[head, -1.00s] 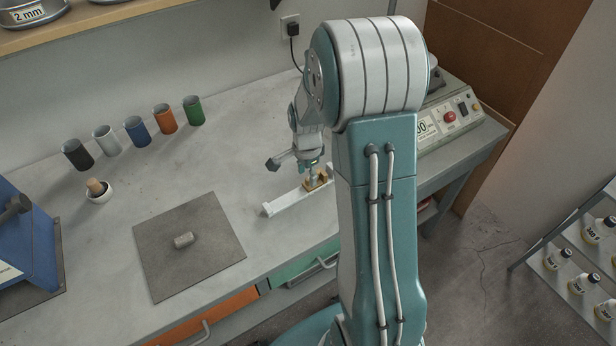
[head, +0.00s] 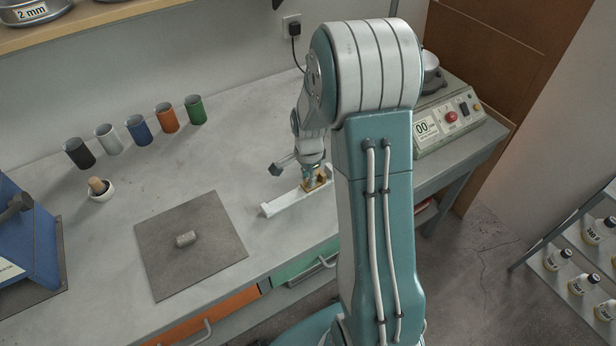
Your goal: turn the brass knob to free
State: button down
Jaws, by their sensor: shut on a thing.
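The brass piece (head: 321,182) sits on a white bar-shaped mount (head: 285,205) on the bench, just left of my upright arm link. My gripper (head: 313,180) points down onto the brass piece and is shut on it. At this size the brass knob's own shape and its turn position cannot be made out. Part of the mount's right end is hidden behind my arm.
A control box (head: 447,124) with a red button is at right. Bench between mat and mount is clear.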

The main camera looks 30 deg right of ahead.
jog(key=shift+d+n, duration=0.25)
jog(key=shift+n, duration=0.95)
jog(key=n, duration=0.6)
dwell(0.6)
jog(key=c, duration=0.6)
grip_release()
jog(key=shift+o, duration=0.2)
notch_tip(320, 180, up, 12)
jog(key=shift+a, duration=0.1)
